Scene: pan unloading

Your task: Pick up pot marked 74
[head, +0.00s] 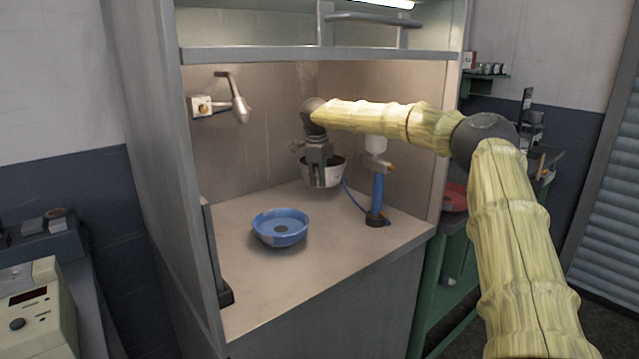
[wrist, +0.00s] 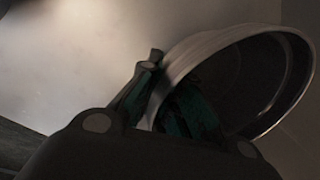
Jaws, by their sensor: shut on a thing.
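A silver metal pot (head: 337,170) hangs in my gripper (head: 321,184) inside the booth, toward the back right. My gripper points down and is shut on the pot's near rim. In the wrist view the pot (wrist: 275,80) is seen from its open side, with the fingers (wrist: 168,95) at its left rim. The pot looks above the booth floor, though the gap is hard to judge. No number can be read on it.
A blue stand (head: 377,190) with a hose is close on the right. A lamp-like fixture (head: 238,105) is on the left wall. A shelf edge (head: 320,54) crosses above.

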